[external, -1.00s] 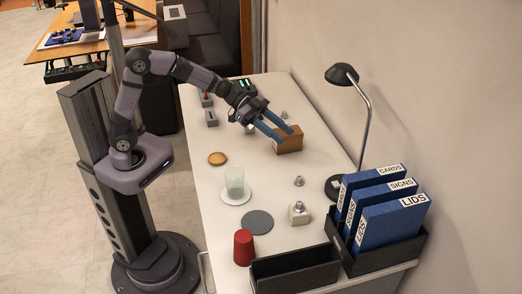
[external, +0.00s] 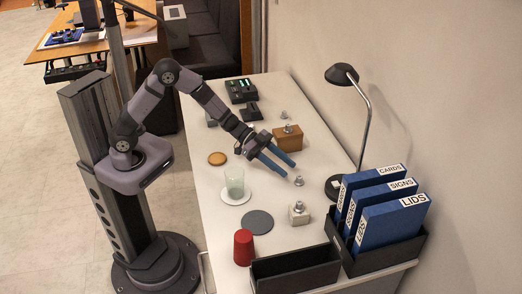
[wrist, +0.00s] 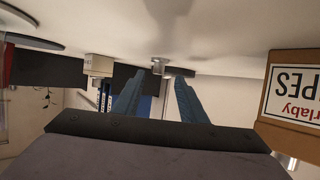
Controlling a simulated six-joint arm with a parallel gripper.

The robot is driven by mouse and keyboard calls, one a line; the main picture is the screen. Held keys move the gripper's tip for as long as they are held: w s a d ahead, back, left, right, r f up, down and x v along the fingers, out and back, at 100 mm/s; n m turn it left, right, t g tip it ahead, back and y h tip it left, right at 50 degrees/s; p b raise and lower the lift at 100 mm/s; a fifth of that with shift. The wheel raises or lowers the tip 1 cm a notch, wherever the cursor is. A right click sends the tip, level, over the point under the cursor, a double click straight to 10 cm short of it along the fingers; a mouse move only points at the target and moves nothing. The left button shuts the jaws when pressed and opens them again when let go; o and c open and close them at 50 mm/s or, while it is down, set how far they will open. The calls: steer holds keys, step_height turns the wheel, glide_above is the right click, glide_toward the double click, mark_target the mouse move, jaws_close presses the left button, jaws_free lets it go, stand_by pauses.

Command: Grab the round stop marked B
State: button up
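Small metal round stops stand on the white table. One (external: 299,181) stands just beyond my fingertips, another (external: 284,114) is farther back, and similar metal knobs top the wooden box and the pale block. No letter B is legible on any of them. My gripper (external: 289,170) is open and empty, its two blue fingers apart and pointing toward the nearest stop. In the wrist view, which appears upside down, that stop (wrist: 158,66) shows ahead, between the fingertips (wrist: 159,76) and apart from them.
The wooden box (external: 288,141) is close behind my gripper. The pale block (external: 298,216), grey disc (external: 257,223), glass (external: 235,181), red cup (external: 243,247) and black tray (external: 296,269) stand nearer the front. A lamp (external: 342,75) stands at the right.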

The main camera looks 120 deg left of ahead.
mark_target(298, 176)
steer(key=shift+r+x, duration=0.1)
steer(key=shift+x, duration=1.25)
steer(key=shift+r+x, duration=0.15)
steer(key=shift+x, duration=1.15)
steer(key=shift+d, duration=0.15)
jaws_close()
